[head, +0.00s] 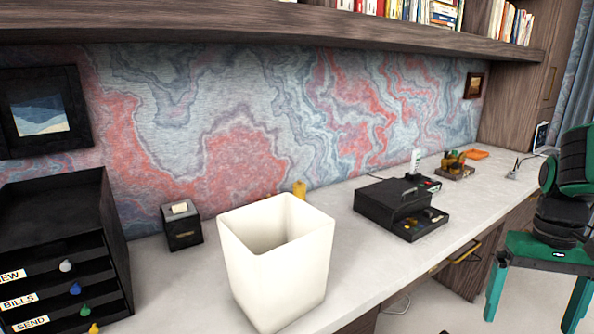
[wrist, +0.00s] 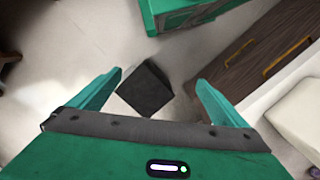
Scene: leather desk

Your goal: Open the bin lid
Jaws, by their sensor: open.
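A white, square, tapered bin (head: 278,270) stands upright on the desk in the middle foreground of the head view. Its top is open and its inside shows; I see no lid on it. A white shape at the right edge of the wrist view (wrist: 302,112) seems to be the same bin. My gripper (head: 532,322) is far to the right of the bin, off the desk's front edge, fingers pointing down. It is open and empty in the wrist view (wrist: 159,77), with floor and a dark block (wrist: 146,88) below it.
The pale desk (head: 180,285) bears a black letter organizer (head: 50,215) at left, a small black box (head: 182,226), a black desk tray (head: 395,205) and a small plant stand (head: 455,168). Drawers with brass handles (head: 466,252) are under the desk. A bookshelf (head: 330,28) overhangs the back.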

